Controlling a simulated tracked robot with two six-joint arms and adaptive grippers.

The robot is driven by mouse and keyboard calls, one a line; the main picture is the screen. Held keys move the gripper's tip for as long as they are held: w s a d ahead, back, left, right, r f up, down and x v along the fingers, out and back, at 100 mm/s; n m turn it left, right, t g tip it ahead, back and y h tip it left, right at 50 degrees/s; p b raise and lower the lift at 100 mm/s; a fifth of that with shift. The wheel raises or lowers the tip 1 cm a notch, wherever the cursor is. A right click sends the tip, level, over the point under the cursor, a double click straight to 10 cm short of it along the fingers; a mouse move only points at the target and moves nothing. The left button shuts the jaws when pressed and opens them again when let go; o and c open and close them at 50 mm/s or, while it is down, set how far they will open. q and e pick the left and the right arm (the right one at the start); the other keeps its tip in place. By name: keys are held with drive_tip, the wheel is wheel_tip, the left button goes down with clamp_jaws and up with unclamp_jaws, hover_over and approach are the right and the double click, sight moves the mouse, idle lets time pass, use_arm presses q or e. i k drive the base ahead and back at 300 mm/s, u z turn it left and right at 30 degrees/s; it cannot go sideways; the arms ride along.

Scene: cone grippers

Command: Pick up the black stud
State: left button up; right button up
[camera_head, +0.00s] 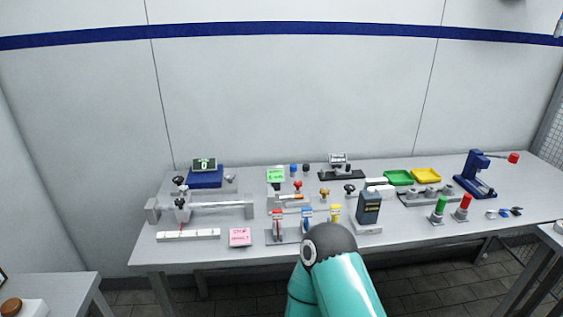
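A small black knob-shaped piece (349,189), which looks like the black stud, stands on the workbench (400,225) a little right of the middle. A similar gold piece (325,192) stands to its left, and a red one (298,186) farther left. A short black cylinder (306,168) stands behind them next to a blue one (293,169), so which black piece is the stud is not certain. Neither gripper shows. One teal arm link of mine with a dark rounded end rises at the bottom middle, covering part of the bench front.
A blue press (476,175) stands at right. A rail fixture (205,207) is at left.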

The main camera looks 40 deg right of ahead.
sight(306, 167)
drive_tip(key=u, duration=0.5)
drive_tip(key=i, duration=0.35)
drive_tip(key=z, duration=2.6)
drive_tip(key=i, duration=0.6)
drive_tip(key=u, duration=0.4)
drive_tip(key=k, duration=0.6)
drive_tip(key=z, duration=0.25)
